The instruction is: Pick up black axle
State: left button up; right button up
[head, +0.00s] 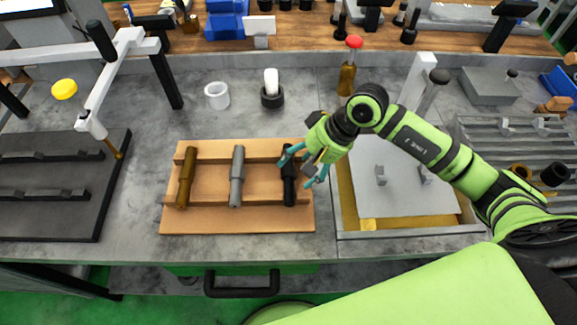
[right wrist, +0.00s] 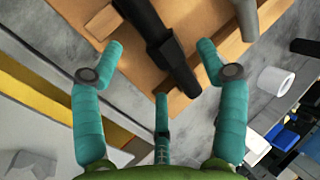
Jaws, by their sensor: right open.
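The black axle (head: 289,188) lies across the right end of a wooden rack (head: 236,221); its upper part is partly behind my gripper in the head view. My right gripper (head: 300,172) is open above that end of the rack. In the right wrist view the teal fingers of the right gripper (right wrist: 162,65) are spread, and the black axle (right wrist: 170,50) passes between the two outer ones. I cannot tell whether any finger touches it. Nothing is held. My left gripper is not in view.
A grey axle (head: 237,178) and a brown axle (head: 187,178) lie on the same rack to the left. A sunken tray with a grey plate (head: 400,180) is just right of the rack.

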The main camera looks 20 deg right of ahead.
jog(key=shift+p+x, duration=0.3)
jog(key=shift+x, duration=1.1)
grip_shut()
jog(key=shift+r, duration=0.1)
jog(key=shift+w+r, duration=0.1)
